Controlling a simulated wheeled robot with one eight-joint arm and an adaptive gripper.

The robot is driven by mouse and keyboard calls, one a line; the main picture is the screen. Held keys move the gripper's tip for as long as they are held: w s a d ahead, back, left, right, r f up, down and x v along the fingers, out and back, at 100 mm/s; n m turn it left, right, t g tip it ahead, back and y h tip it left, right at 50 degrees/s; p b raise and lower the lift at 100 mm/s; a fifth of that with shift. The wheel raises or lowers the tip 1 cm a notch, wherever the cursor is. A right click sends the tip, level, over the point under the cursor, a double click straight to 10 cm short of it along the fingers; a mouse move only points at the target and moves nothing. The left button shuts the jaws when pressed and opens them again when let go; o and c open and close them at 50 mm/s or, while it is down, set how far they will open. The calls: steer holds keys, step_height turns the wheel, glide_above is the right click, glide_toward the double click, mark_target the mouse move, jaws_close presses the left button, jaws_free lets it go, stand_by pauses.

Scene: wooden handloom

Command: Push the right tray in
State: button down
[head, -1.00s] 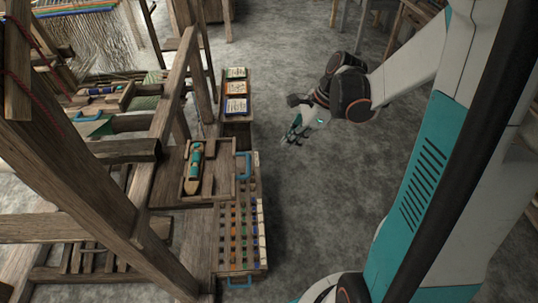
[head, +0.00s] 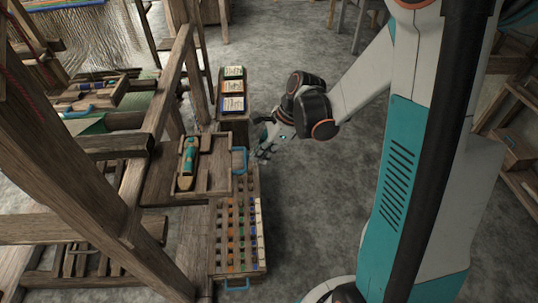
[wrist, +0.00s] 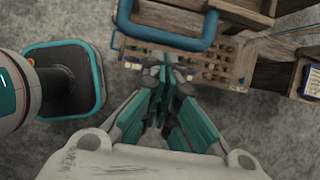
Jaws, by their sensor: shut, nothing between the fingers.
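The right tray (head: 218,178) is a wooden tray with a shuttle (head: 188,163) in it and a blue handle (head: 239,160) on its right end. It sticks out from the loom's right side, partly over a rack of bobbins. In the wrist view the blue handle (wrist: 168,42) is large at the top, with part of the tray (wrist: 180,18) behind it. My gripper (head: 264,153) is to the right of the handle, apart from it in the head view. In the wrist view my gripper (wrist: 164,75) has its fingers together, pointing towards the handle, with nothing between them.
The bobbin rack (head: 215,240) has a blue handle (head: 237,285) at its near end. Another tray (head: 98,96) with a blue handle lies at the loom's left. A box with cards (head: 232,103) stands behind the right tray. The floor (head: 300,205) right of the rack is clear.

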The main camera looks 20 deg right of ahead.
mark_target(246, 156)
stand_by(0.3)
steer(key=a, duration=0.2)
steer(key=w+a, duration=0.1)
steer(key=a, duration=0.2)
steer(key=w+a, duration=0.1)
steer(key=a, duration=0.1)
steer(key=shift+w+a, duration=0.2)
steer(key=shift+a, duration=0.2)
steer(key=shift+d, duration=0.1)
steer(key=d, duration=0.2)
steer(key=s+d+f+b, duration=0.1)
steer(key=shift+d, duration=0.1)
steer(key=p+v, duration=0.4)
steer(key=v, duration=0.6)
steer(key=shift+d, duration=0.25)
steer(key=shift+s+r, duration=0.1)
steer(key=shift+s, duration=0.05)
